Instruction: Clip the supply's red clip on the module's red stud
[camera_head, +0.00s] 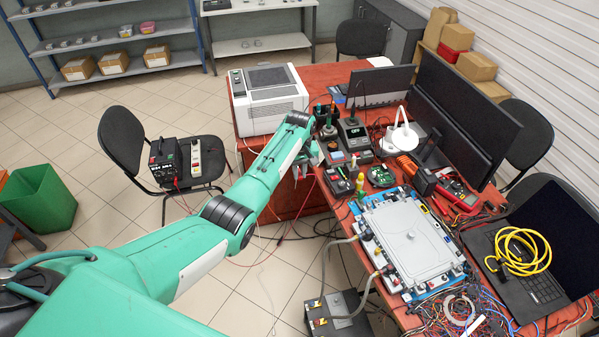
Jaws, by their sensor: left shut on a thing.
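The supply (165,158) is a black box on a chair seat at the left. Thin red leads droop from it, and one runs up towards my left gripper (307,170). My left gripper is over the red table's left edge, shut on what appears to be the red clip; the clip itself is too small and covered to make out. The module (412,238) is a grey-lidded box on a blue mat at the right, apart from my gripper and nearer the viewer. Its red stud cannot be told apart at this size. My right gripper is out of view.
Grey hoses (327,262) join the module to a black box (345,314) on the floor. Small devices (353,132) stand near my gripper. A white machine (270,98), monitors (460,110) and a laptop (530,285) with a yellow cable (520,250) crowd the table.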

